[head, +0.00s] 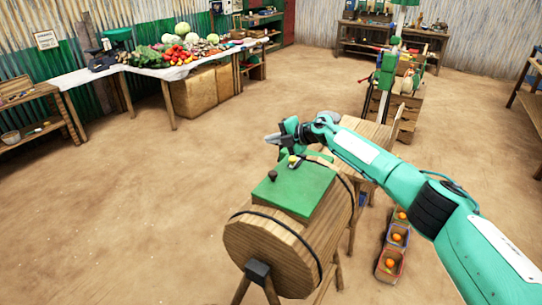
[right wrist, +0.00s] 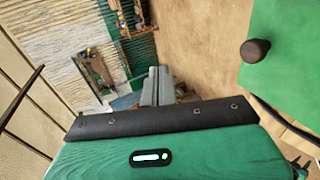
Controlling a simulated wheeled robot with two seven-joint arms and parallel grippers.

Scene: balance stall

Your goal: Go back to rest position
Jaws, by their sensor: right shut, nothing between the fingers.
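My right gripper (head: 272,138) is at the end of the green arm that comes in from the right in the head view. It hangs above and beyond the wooden barrel with the green lid. In the right wrist view its grey fingers (right wrist: 157,88) are together with nothing between them. My left gripper is not in view.
The wooden barrel (head: 270,252) stands on legs with a green lid (head: 295,190) and a dark knob (head: 272,175). Small baskets with orange fruit (head: 390,263) are on the ground at its right. A produce table (head: 140,68) stands at the back left. Open dirt floor lies left.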

